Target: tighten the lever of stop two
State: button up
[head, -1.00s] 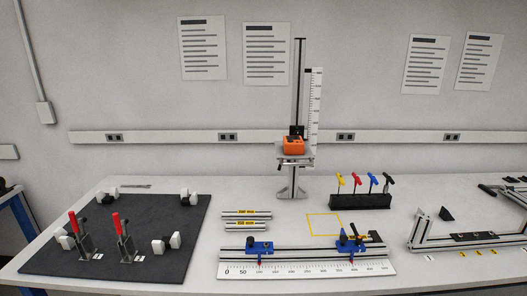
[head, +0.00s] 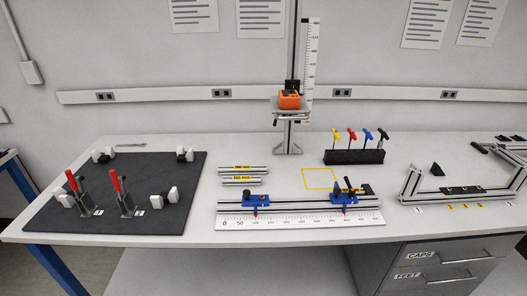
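Two blue stops sit on an aluminium rail (head: 300,205) at the front middle of the bench, above a white ruler (head: 285,222). The left stop (head: 257,201) is near the low end of the scale. The right stop (head: 342,201) is near the high end, and a dark lever (head: 348,186) stands up from it, tilted. A lever on the left stop is too small to make out. No number on either stop can be read, so I cannot tell which is stop two. My gripper is not in view.
A dark mat (head: 110,190) with red-handled clamps lies at left. Coloured T-handle tools stand in a black block (head: 354,157). An orange device (head: 289,100) sits on an upright stand behind. An aluminium frame (head: 460,192) lies at right. A yellow square outline (head: 306,180) encloses clear bench.

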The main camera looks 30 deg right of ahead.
aim_at(351, 193)
jog(key=i+z, duration=0.55)
jog(key=z, duration=1.05)
jog(key=i+j, duration=0.05)
jog(key=j, duration=0.05)
